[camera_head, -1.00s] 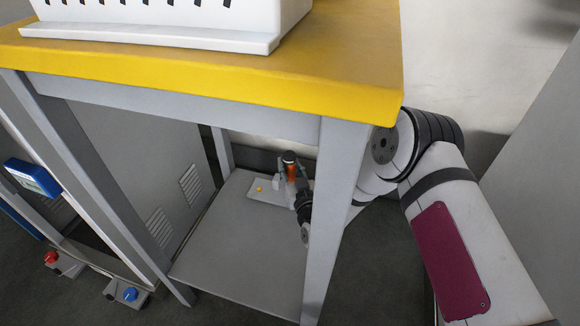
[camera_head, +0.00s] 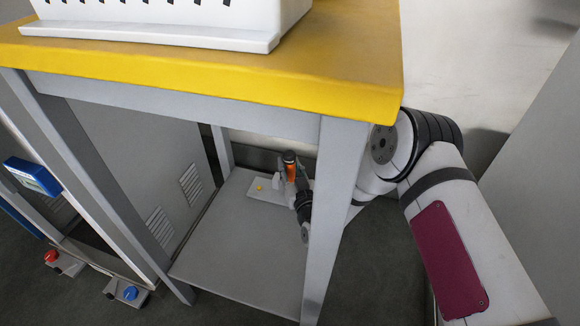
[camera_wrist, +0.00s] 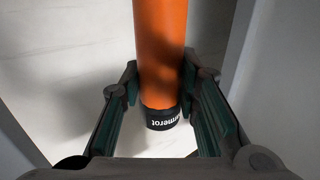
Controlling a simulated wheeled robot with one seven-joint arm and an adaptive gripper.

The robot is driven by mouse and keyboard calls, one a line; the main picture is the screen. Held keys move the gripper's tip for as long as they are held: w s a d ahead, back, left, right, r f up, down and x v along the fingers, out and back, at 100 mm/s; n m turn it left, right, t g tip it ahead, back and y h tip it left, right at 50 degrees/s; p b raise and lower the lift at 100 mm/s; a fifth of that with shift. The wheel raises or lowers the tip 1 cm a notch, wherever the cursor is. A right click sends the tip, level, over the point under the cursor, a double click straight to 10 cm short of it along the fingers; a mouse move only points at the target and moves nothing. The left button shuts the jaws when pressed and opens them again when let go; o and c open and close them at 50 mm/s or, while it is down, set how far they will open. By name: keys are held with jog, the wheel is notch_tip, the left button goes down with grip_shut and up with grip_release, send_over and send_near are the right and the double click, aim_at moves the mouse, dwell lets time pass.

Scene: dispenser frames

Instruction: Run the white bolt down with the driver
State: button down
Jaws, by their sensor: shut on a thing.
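The driver, with an orange handle (camera_wrist: 162,45) and a black collar with white lettering, runs between the fingers of my gripper (camera_wrist: 160,85) in the wrist view. My gripper is shut on it. In the head view the driver (camera_head: 291,170) stands roughly upright, slightly tilted, above a pale plate (camera_head: 262,195) on the lower shelf. My wrist reaches it from the right, partly behind the table leg. The white bolt cannot be made out in either view; the driver's tip is hidden too. A small yellow piece (camera_head: 260,187) sits on the plate, left of the driver.
The yellow tabletop (camera_head: 210,75) carries a white crate and hangs over the shelf (camera_head: 235,250). A grey table leg (camera_head: 335,215) stands in front of my wrist. The front of the shelf is clear. A grey vented cabinet (camera_head: 150,165) stands at left.

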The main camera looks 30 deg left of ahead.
aim_at(290, 155)
jog(key=shift+r+p, duration=1.25)
jog(key=shift+r, duration=1.25)
